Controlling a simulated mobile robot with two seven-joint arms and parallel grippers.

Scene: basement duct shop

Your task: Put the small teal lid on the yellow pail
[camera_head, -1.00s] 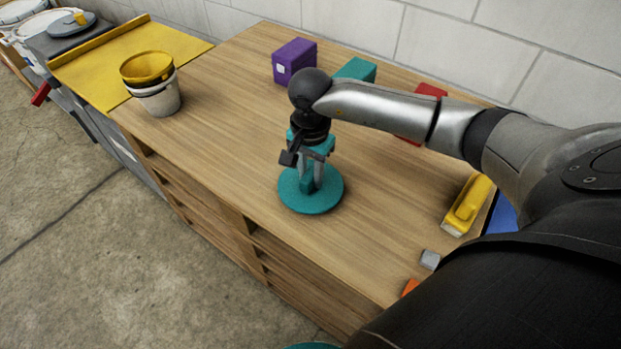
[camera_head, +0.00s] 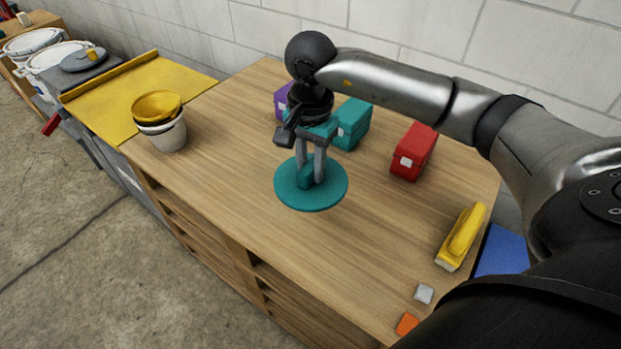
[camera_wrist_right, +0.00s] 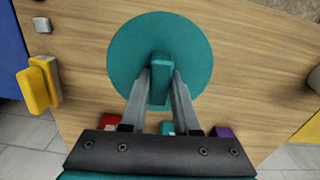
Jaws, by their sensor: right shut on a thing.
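The small teal lid (camera_head: 329,190) is a round flat disc with a teal upright grip on top. My right gripper (camera_head: 311,172) is shut on that grip and holds the lid level, apparently above the wooden bench. In the right wrist view the lid (camera_wrist_right: 120,55) lies beyond my right gripper (camera_wrist_right: 160,85), whose fingers flank the grip. The yellow pail (camera_head: 156,104) is at the bench's left end, its open top facing up. It sits in a stack with a black rim and a white pail (camera_head: 168,137) beneath. My left gripper is not in view.
Behind my right gripper stand a purple box (camera_head: 282,99), a teal box (camera_head: 353,121) and a red box (camera_head: 414,150). A yellow tool (camera_head: 462,236), a grey block (camera_head: 424,293) and an orange piece (camera_head: 407,323) lie right. The bench (camera_head: 225,160) is clear between lid and pails.

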